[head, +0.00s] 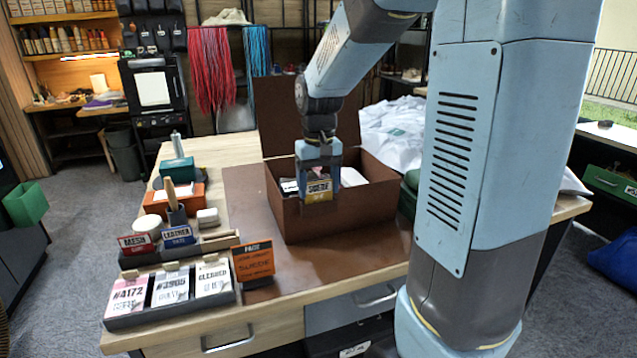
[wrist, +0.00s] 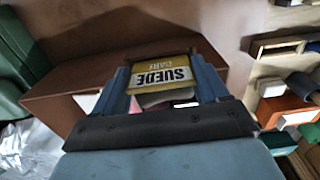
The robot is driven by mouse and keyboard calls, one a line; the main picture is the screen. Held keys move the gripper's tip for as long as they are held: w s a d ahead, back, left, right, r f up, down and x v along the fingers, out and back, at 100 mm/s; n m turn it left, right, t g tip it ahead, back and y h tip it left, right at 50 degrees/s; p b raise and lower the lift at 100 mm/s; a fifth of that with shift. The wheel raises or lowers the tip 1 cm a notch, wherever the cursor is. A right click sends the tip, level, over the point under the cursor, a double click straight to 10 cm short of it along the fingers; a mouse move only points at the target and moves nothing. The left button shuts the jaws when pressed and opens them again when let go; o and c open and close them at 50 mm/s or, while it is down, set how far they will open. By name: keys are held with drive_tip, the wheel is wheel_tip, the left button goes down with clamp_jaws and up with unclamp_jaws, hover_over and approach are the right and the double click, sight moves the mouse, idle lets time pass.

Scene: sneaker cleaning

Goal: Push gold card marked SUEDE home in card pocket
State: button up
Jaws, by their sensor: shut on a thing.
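The gold-and-white card marked SUEDE (head: 319,189) is between the fingers of my gripper (head: 319,172), which is shut on it. In the wrist view the card (wrist: 163,74) shows upside down between the two blue fingers (wrist: 166,88). My gripper points down at the open brown box (head: 345,212), and the card is at the level of its rim. A dark edge borders the card's far side in the wrist view. I cannot tell whether this is a pocket, or how deep the card sits. No empty card pocket is clearly visible.
A dark rack holds the red MESH card (head: 136,243) and blue LEATHER card (head: 178,236). The box lid (head: 290,105) stands up behind. White cloth (head: 395,130) lies to the right.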

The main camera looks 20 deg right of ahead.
drive_tip(key=o, duration=1)
wheel_tip(320, 180, up, 14)
drive_tip(key=shift+f, duration=0.15)
drive_tip(key=s+f+t, duration=0.1)
drive_tip(key=s+t, duration=0.1)
drive_tip(key=s, duration=0.7)
drive_tip(key=s+f+t, duration=0.2)
drive_tip(key=s+t, duration=0.1)
drive_tip(key=s, duration=0.7)
drive_tip(key=shift+s+f+t, duration=0.15)
drive_tip(key=shift+f+t, duration=0.1)
drive_tip(key=shift+t, duration=0.05)
